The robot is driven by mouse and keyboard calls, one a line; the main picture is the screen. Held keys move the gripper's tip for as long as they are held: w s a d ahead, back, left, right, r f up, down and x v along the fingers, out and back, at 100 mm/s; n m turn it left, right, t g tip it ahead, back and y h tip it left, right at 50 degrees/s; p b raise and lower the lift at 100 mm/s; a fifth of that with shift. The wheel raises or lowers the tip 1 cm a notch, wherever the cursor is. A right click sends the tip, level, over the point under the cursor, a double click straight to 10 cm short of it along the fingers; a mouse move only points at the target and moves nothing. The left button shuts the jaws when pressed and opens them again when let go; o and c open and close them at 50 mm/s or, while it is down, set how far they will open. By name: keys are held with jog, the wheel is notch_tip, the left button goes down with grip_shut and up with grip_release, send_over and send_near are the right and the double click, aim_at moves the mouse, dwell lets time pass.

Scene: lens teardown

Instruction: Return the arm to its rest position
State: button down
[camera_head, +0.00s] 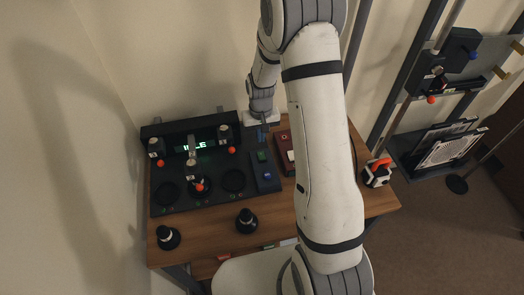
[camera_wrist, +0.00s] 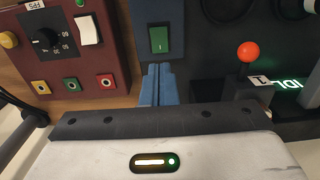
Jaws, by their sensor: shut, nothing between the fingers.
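My arm, white with dark joints, reaches over the wooden table from the front. My gripper (camera_head: 262,132) is at the back of the table, beside the right end of the black station. In the wrist view its two blue fingers (camera_wrist: 158,70) are together with nothing between them. The fingertips point at the dark blue panel, just short of a green rocker switch (camera_wrist: 159,39). The switch also shows in the head view (camera_head: 263,156). I cannot tell whether the fingers touch the panel.
The black station (camera_head: 175,205) carries orange-knobbed levers and a display (camera_head: 196,146) reading IDLE. A dark red control box (camera_wrist: 72,60) is beside the gripper. Two black knob-like parts (camera_head: 168,238) (camera_head: 246,221) stand at the table's front. A white-and-orange object (camera_head: 377,173) sits at the right edge.

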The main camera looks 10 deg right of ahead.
jog(key=s+r+t+b, duration=0.1)
jog(key=s+r, duration=0.4)
jog(key=r, duration=0.3)
jog(key=s+r+t+b, duration=0.1)
jog(key=s+r, duration=0.3)
jog(key=r, duration=0.4)
jog(key=s+r, duration=0.3)
jog(key=s, duration=0.4)
jog(key=s+r+t, duration=0.1)
jog(key=s+r, duration=0.2)
jog(key=s, duration=0.5)
jog(key=shift+s+d+r+b, duration=0.2)
jog(key=shift+d+r+b, duration=0.1)
jog(key=shift+b, duration=0.15)
